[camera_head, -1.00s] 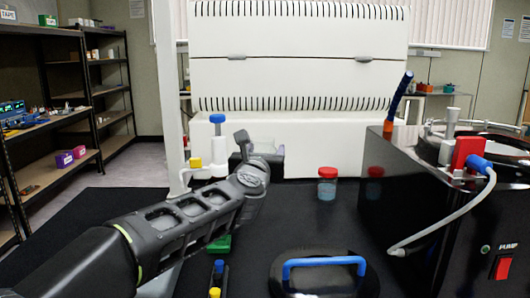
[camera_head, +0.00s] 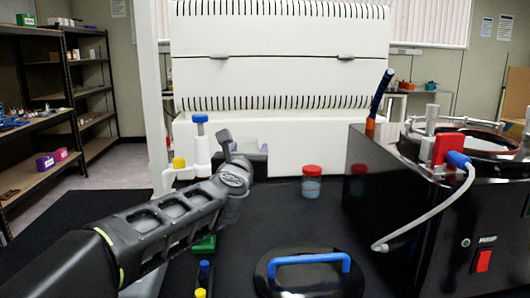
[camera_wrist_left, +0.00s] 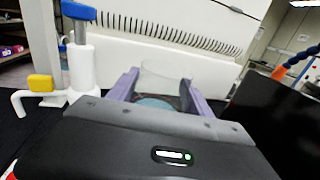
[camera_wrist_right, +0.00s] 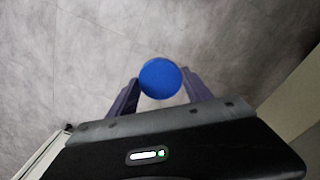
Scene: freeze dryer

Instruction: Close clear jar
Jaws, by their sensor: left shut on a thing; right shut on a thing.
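My left gripper (camera_wrist_left: 160,92) is shut on an open clear jar (camera_wrist_left: 165,75). The jar has a bluish content low inside and no lid on its mouth. In the head view my left arm reaches in from the left, and its gripper (camera_head: 240,160) with the jar is partly hidden behind its own wrist. My right gripper (camera_wrist_right: 160,92) shows only in the right wrist view. It is shut on a round blue cap (camera_wrist_right: 160,78), seen from above over grey floor. The right arm and the blue cap are outside the head view.
A red-lidded jar (camera_head: 311,182) stands on the black bench (camera_head: 280,215) right of my left gripper. A white blue-knobbed valve (camera_head: 201,150) stands left of it. A black disc with blue handle (camera_head: 308,262) lies in front. The black pump machine (camera_head: 420,200) fills the right.

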